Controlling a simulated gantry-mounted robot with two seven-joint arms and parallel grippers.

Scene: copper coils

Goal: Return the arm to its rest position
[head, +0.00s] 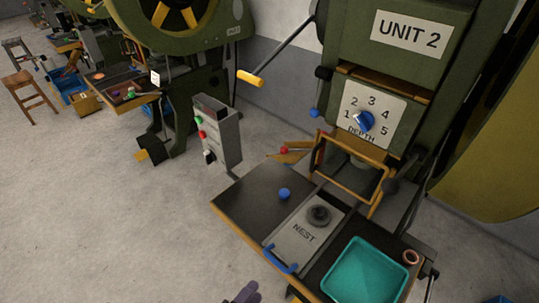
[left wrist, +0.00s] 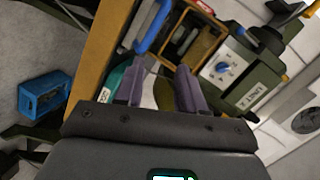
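My left gripper (head: 245,293) shows only as purple fingertips at the bottom edge of the head view, in front of the bench of the UNIT 2 press. In the left wrist view my left gripper (left wrist: 158,82) has its two purple fingers spread apart, with nothing held between them. The rest of the left arm is outside the head view. My right arm and gripper are in neither view.
The bench (head: 245,203) carries a NEST slide (head: 302,236) with a blue handle (head: 280,259), a teal tray (head: 366,271) and a copper coil (head: 411,257). The press (head: 415,60) stands behind. A grey control pedestal (head: 217,135) stands left; open floor (head: 100,215) lies front left.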

